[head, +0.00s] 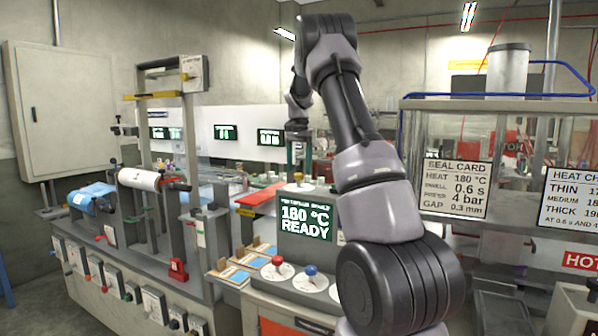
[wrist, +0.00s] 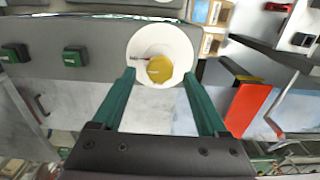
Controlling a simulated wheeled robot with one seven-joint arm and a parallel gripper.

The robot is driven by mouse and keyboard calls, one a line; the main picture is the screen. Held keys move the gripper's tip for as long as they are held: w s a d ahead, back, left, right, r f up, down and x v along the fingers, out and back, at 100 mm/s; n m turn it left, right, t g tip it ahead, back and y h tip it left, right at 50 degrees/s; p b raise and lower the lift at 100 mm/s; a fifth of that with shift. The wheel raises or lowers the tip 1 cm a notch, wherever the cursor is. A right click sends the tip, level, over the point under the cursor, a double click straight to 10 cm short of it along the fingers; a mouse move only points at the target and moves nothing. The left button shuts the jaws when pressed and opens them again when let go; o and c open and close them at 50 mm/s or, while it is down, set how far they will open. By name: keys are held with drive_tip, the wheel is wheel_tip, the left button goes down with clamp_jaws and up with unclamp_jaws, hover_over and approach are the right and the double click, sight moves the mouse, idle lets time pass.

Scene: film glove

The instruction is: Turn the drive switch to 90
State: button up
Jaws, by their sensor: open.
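A yellow round knob (wrist: 159,69) sits on a white round dial (wrist: 172,36) in the wrist view; I take it for the drive switch. A small dark and reddish mark shows at the knob's upper left; any numbers on the dial are too small to read. My gripper (wrist: 158,75) is open, its two green fingers on either side of the knob's near edge, with nothing held. Whether they touch it cannot be told. In the head view my gripper (head: 297,162) points down over a small yellow knob (head: 298,177) behind the display.
A display (head: 306,221) reads 180 °C READY. A red knob (head: 278,261) and a blue knob (head: 310,270) stand on pale dials before it. A seal card (head: 457,189) hangs at right. In the wrist view, an orange-red block (wrist: 250,105) lies right of my fingers.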

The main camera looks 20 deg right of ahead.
sight(299, 174)
wheel_tip(299, 174, up, 9)
idle(0.3)
drive_tip(key=shift+s, duration=0.1)
drive_tip(key=s+a+r+n+t, duration=0.1)
drive_tip(key=s+a+r, duration=0.15)
drive_tip(key=s, duration=0.35)
drive_tip(key=s+a+r+n+t+y, duration=0.1)
drive_tip(key=s+a+r, duration=0.1)
drive_tip(key=s+a, duration=0.3)
drive_tip(key=s+a+r+n+t, duration=0.1)
drive_tip(key=s+a+r+t, duration=0.15)
drive_tip(key=s, duration=0.45)
drive_tip(key=s+a+f+n+t, duration=0.1)
drive_tip(key=s+a+f, duration=0.2)
drive_tip(key=s, duration=0.6)
drive_tip(key=s+a+f+n+t+y, duration=0.1)
drive_tip(key=s+a+f+n, duration=0.1)
drive_tip(key=s, duration=0.7)
drive_tip(key=shift+s+a+f+t, duration=0.35)
drive_tip(key=shift+a+f, duration=0.45)
drive_tip(key=shift+a, duration=0.4)
